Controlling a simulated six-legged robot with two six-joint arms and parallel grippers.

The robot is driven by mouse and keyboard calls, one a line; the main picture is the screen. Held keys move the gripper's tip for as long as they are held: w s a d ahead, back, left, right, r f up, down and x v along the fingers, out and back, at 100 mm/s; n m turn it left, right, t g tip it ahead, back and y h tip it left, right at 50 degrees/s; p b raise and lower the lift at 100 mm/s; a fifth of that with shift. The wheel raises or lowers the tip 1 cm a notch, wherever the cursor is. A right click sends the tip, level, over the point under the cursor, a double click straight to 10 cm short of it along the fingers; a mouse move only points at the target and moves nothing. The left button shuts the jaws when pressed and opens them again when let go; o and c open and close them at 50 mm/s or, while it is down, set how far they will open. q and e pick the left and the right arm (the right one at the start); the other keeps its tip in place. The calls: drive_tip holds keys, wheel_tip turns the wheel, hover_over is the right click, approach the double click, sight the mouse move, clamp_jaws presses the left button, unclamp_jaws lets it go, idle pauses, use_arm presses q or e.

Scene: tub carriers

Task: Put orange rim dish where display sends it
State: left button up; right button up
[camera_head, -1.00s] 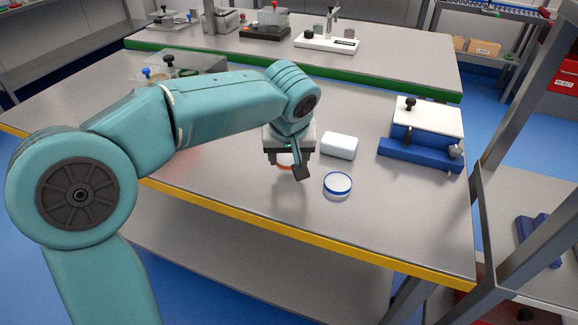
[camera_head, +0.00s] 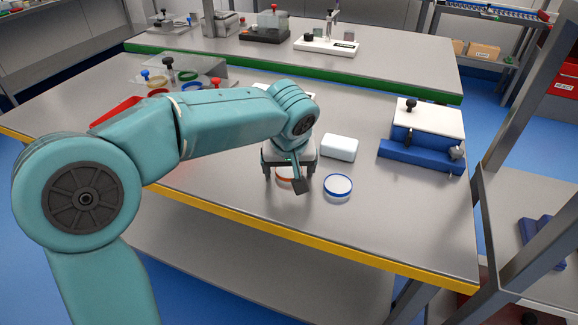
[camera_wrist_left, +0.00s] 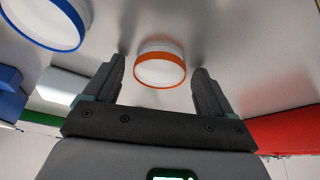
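The orange rim dish (camera_head: 284,175), white with an orange band, stands on the table under my left gripper, partly hidden by it. My left gripper (camera_head: 289,177) is open, its fingers pointing down around the dish. In the left wrist view, the orange rim dish (camera_wrist_left: 160,66) lies between the spread fingertips of the left gripper (camera_wrist_left: 160,80), with gaps on both sides. A blue rim dish (camera_head: 338,186) stands to the right; it also shows in the left wrist view (camera_wrist_left: 50,20). No readable display shows. My right gripper is not in view.
A white rounded block (camera_head: 339,147) stands behind the blue rim dish. A blue-and-white fixture (camera_head: 425,135) is on the right. A red tray (camera_head: 117,111) and several coloured rings beside a clear cover (camera_head: 205,68) are at the left. The table's front is clear.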

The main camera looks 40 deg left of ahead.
use_arm(q)
drive_tip(key=shift+r, duration=0.1)
drive_tip(key=shift+r+p, duration=0.3)
drive_tip(key=shift+r, duration=0.05)
drive_tip(key=p+v, duration=0.2)
drive_tip(key=v, duration=0.9)
drive_tip(key=shift+r, duration=0.25)
drive_tip(key=shift+s, duration=0.1)
